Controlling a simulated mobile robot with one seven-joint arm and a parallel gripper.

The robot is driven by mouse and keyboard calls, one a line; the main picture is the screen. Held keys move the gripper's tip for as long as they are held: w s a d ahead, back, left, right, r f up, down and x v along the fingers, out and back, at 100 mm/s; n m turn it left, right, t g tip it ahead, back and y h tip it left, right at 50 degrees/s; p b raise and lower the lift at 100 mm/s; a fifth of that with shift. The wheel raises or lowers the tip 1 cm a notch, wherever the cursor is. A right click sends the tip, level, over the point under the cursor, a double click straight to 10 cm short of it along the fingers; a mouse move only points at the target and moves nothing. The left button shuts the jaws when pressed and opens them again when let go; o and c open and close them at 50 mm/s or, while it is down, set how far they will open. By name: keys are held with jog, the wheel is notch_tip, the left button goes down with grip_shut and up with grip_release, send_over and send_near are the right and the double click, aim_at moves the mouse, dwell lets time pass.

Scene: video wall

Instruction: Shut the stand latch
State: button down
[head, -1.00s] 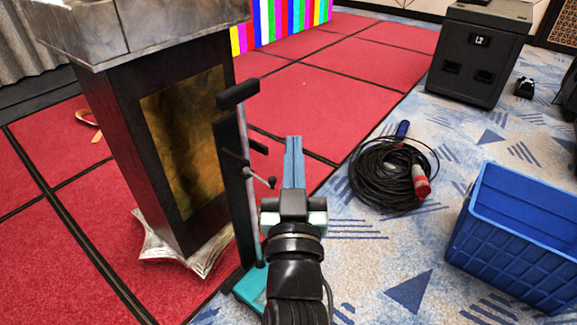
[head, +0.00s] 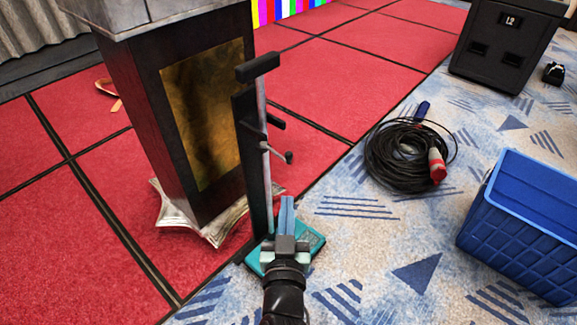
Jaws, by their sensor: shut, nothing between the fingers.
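The stand is a dark upright post (head: 254,170) with a black bar across its top and a teal base plate (head: 311,243) on the floor. My gripper (head: 287,203) has blue fingers, shut together and empty, pointing away from me. In the picture it lies below the knob and just right of the post, over the base plate, and hides part of that plate. I cannot tell whether it touches the post.
A dark lectern (head: 155,120) with a bronze panel stands close behind and left of the stand. A coiled black cable (head: 395,165) with a red plug lies to the right. A blue crate (head: 520,240) is at the right edge. Patterned carpet between stand and crate is clear.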

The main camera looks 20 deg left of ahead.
aim_at(290, 158)
jog(key=b+x, duration=0.1)
jog(key=x, duration=1)
jog(key=shift+w+a, duration=0.1)
jog(key=shift+w, duration=0.1)
jog(key=shift+w+f+b, duration=0.1)
jog(key=shift+w+b, duration=0.05)
jog(key=shift+b, duration=0.25)
